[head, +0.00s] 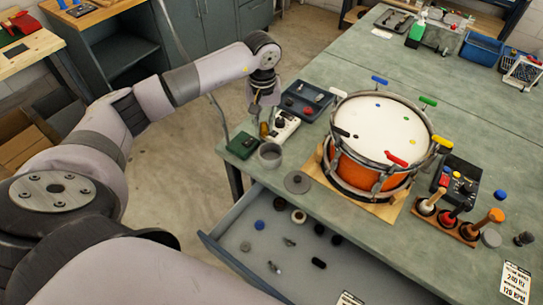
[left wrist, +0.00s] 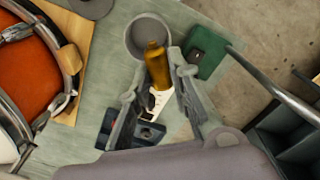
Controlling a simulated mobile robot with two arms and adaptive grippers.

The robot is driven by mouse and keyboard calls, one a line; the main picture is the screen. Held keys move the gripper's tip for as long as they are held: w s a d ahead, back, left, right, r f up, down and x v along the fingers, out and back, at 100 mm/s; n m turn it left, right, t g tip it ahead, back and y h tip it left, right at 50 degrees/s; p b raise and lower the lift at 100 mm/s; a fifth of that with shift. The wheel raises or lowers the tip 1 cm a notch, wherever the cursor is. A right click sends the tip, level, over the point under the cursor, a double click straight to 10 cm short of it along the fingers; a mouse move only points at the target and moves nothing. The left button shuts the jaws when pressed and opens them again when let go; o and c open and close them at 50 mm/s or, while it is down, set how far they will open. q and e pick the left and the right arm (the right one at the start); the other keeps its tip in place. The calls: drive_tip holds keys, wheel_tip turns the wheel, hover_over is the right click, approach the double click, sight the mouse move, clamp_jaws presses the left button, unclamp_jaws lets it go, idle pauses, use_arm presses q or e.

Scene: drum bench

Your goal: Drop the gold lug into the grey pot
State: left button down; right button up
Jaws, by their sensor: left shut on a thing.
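The gold lug (left wrist: 157,66) is between the two fingers of my left gripper (left wrist: 158,84) in the left wrist view. It also shows below the gripper (head: 262,108) in the head view (head: 264,130). My left gripper is shut on it. The grey pot (head: 270,160) stands on the bench near its left edge, by the open drawer. In the left wrist view the lug's far end overlaps the near side of the pot (left wrist: 135,38). Its height above the pot is hard to tell. My right gripper is not in view.
A green box (head: 242,145) stands left of the pot, and a white device (head: 285,127) behind it. A grey disc (head: 298,182) lies to its right. The orange drum (head: 358,168) fills the bench middle. An open drawer (head: 240,262) holds small parts.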

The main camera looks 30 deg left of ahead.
use_arm(q)
wheel_tip(320, 180, down, 3)
drive_tip(key=shift+f+b, duration=0.15)
drive_tip(key=shift+b, duration=0.35)
drive_tip(key=c, duration=1.4)
unclamp_jaws()
wheel_tip(320, 180, up, 12)
drive_tip(key=shift+r, duration=0.1)
